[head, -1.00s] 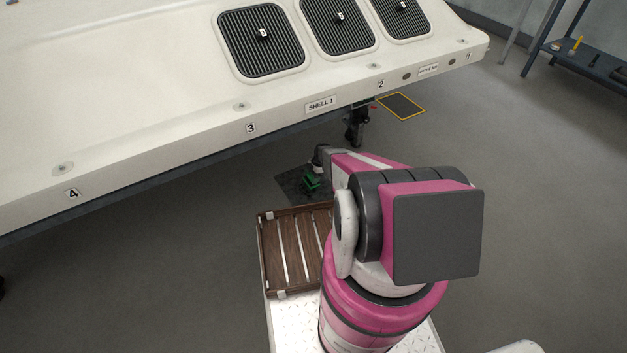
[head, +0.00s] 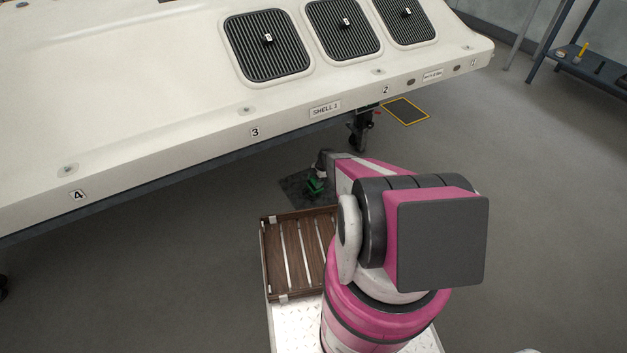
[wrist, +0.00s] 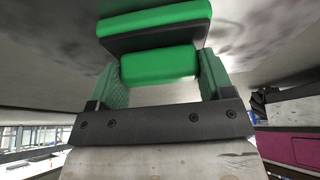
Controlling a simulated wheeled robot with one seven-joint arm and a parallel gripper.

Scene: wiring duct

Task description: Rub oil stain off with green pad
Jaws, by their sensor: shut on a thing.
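My gripper (wrist: 159,72) is shut on the green pad's block-shaped grip (wrist: 158,66), with one green-lined finger on each side. Past it are a dark plate and a second green layer (wrist: 155,23) of the pad. In the wrist view the pad is against or very close to a pale grey surface; I cannot tell if they touch. Dark smudges, apparently the oil stain (wrist: 232,38), show on that surface right of the pad.
The long white shell (head: 150,110) with ribbed panels (head: 267,45) spans the upper left. A dark patch (head: 295,190) lies on the floor below the pad. A brown slatted tray (head: 283,255) sits left of my arm. A blue bench (head: 590,65) stands far right. Open floor lies between.

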